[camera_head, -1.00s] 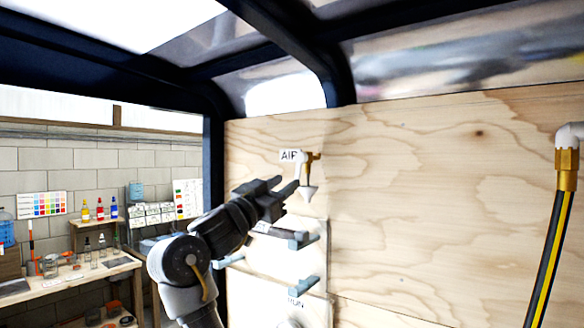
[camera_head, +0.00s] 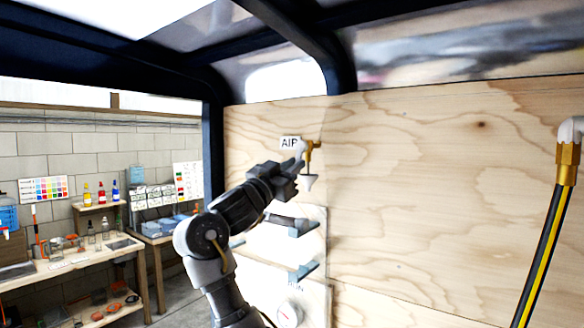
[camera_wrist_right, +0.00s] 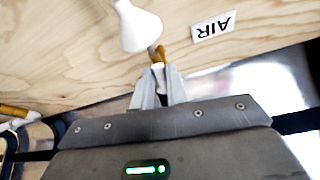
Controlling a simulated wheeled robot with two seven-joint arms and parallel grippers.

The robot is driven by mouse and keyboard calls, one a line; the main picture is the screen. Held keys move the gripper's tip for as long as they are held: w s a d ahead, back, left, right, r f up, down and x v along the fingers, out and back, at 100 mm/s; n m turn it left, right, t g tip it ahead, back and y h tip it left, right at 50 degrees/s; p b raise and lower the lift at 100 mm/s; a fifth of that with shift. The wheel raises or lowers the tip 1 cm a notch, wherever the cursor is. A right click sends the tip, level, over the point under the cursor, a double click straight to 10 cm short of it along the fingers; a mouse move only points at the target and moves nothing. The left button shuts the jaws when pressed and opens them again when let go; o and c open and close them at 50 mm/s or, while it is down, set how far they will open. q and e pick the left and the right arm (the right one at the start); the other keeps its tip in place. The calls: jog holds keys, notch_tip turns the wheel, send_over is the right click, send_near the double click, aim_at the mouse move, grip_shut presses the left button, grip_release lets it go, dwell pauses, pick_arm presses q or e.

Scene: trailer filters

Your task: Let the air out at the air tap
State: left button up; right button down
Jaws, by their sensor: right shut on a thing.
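The air tap (camera_head: 312,150) is a brass fitting on the plywood wall, beside a white label (camera_head: 290,142) reading AIR. A white cone-shaped funnel (camera_head: 308,182) hangs under it, and this also shows in the right wrist view (camera_wrist_right: 138,26). My right gripper (camera_head: 295,164) is at the tap. In the right wrist view its two fingers (camera_wrist_right: 158,80) are shut on a small white piece at the brass tap, which looks like the tap's handle. The fingers hide much of it. My left gripper is not in view.
A white panel (camera_head: 285,255) with blue-grey brackets (camera_head: 303,272) is on the wall below the tap. A black and yellow hose (camera_head: 552,235) hangs at the far right. A workbench (camera_head: 80,258) stands at the left. The plywood (camera_head: 440,190) between tap and hose is bare.

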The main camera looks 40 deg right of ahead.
jog(key=shift+w+m+g, duration=0.15)
jog(key=shift+m+g, duration=0.25)
jog(key=shift+m, duration=0.1)
jog(key=w+r+m+g+y, duration=0.1)
jog(key=r+m+g+y, duration=0.1)
jog(key=m, duration=0.7)
jog(key=w+a+r+m+g+y, duration=0.1)
jog(key=w+r+m+g, duration=0.1)
jog(key=m, duration=0.7)
jog(key=shift+w+r+m+g+y, duration=0.3)
jog(key=shift+r+g+y, duration=0.15)
jog(key=shift+g, duration=0.55)
jog(key=c, duration=1.4)
grip_release()
jog(key=shift+s, duration=0.1)
jog(key=shift+a, duration=0.1)
jog(key=w+a+b, duration=0.1)
jog(key=a, duration=0.9)
jog(key=shift+a, duration=0.3)
